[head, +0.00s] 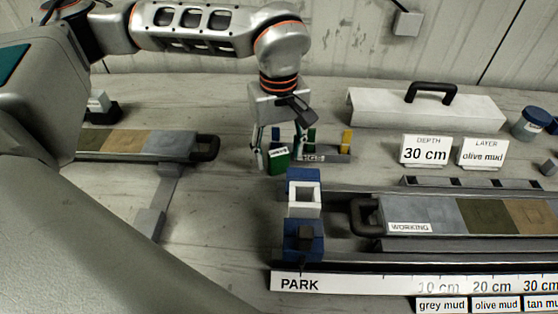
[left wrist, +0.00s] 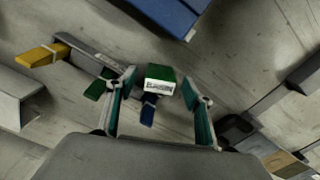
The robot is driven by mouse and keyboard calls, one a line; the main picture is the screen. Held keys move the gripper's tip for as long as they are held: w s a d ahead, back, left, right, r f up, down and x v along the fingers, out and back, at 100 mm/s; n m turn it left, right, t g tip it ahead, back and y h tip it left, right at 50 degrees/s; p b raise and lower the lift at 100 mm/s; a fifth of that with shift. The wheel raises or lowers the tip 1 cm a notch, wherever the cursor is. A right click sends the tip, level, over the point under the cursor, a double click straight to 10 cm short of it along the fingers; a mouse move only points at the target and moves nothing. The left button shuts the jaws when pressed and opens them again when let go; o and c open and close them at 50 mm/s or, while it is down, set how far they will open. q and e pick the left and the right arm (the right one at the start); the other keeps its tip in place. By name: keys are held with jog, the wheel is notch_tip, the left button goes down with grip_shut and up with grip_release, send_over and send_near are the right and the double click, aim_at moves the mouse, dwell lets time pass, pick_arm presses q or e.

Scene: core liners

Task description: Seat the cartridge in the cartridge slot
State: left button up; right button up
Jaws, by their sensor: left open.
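A green cartridge with a white lettered label (head: 279,159) is at my left gripper (head: 273,150). In the left wrist view the green cartridge (left wrist: 160,77) lies between the spread fingertips of the left gripper (left wrist: 155,90). The fingers are open, with visible gaps beside it. I cannot tell whether it rests on the table. A white square frame with an open middle (head: 304,198), which looks like the slot, sits on a blue carriage (head: 304,238) to the right of and nearer than the gripper. It looks empty. My right gripper is not seen.
A grey rack (head: 338,155) with blue, green and yellow pieces stands just behind the gripper. A liner tray marked WORKING (head: 450,215) lies right of the carriage, above a PARK scale (head: 345,284). Another tray (head: 125,143) lies left. A white handled cover (head: 425,107) stands behind.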

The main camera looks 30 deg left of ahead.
aim_at(279, 152)
pick_arm(q)
jog(key=shift+f, duration=0.2)
jog(key=c, duration=1.3)
jog(key=shift+w+r, duration=0.1)
jog(key=shift+r, duration=0.05)
jog(key=shift+r+p, duration=1.2)
jog(key=shift+r, duration=8.65)
